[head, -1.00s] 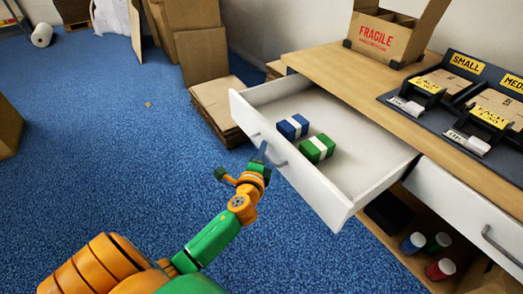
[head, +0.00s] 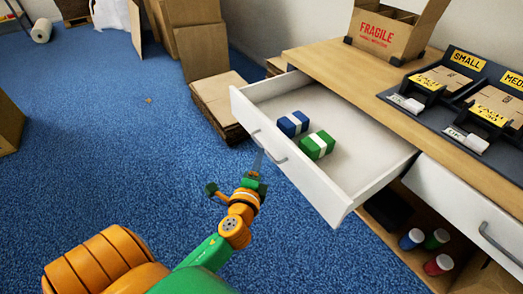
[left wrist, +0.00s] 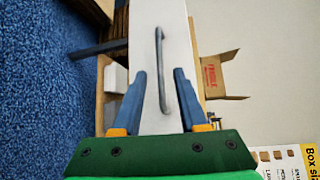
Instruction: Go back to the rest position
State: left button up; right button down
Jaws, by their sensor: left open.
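My left gripper (head: 258,160) is open beside the white front of the pulled-out drawer (head: 300,172), near its grey handle (head: 270,148). In the left wrist view the two blue fingers of the left gripper (left wrist: 160,74) are spread apart. The handle (left wrist: 159,60) lies ahead of the gap between them, and nothing is held. My right gripper is in neither view.
The open drawer holds a blue bundle (head: 292,124) and a green bundle (head: 318,145), each with a white band. A FRAGILE carton (head: 385,32) and box dispensers stand on the counter (head: 330,62). Flat cartons (head: 220,100) lie behind the drawer.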

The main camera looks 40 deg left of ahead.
pick_arm(q)
jog(key=shift+s+d, duration=0.15)
jog(key=shift+s, duration=0.15)
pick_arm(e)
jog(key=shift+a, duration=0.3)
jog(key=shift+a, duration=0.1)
